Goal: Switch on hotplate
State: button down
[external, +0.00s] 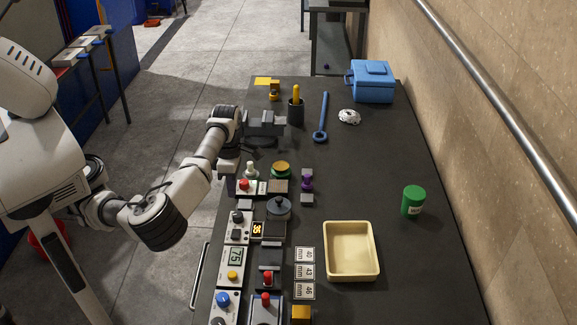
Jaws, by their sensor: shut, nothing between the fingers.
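A grey lidded pot (279,208) stands on a dark block beside a small orange display reading 35 (257,230). A white control box (237,229) with a black knob is to its left. I cannot tell for sure which unit is the hotplate. A white panel with a red button (244,184) lies just beyond, with a white knob (250,168) behind it. My gripper (228,176) is shut and empty, pointing down at the left edge of the bench, left of that white knob. Its fingertips are small here, and contact with anything cannot be told.
A white box with a green 75 display (236,257) and yellow button is nearer on the dark bench (395,290). The bench's right side has free room.

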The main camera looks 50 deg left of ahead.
aim_at(235, 236)
jog(key=shift+f, duration=0.15)
dwell(0.3)
jog(key=f+b, duration=0.1)
jog(key=f, duration=0.3)
jog(key=s+d+f+b, duration=0.1)
jog(key=f+b, duration=0.1)
jog(key=f, duration=0.3)
jog(key=f+b, duration=0.2)
jog(key=f, duration=0.2)
jog(key=shift+s+d+f, duration=0.3)
jog(key=shift+s+f, duration=0.05)
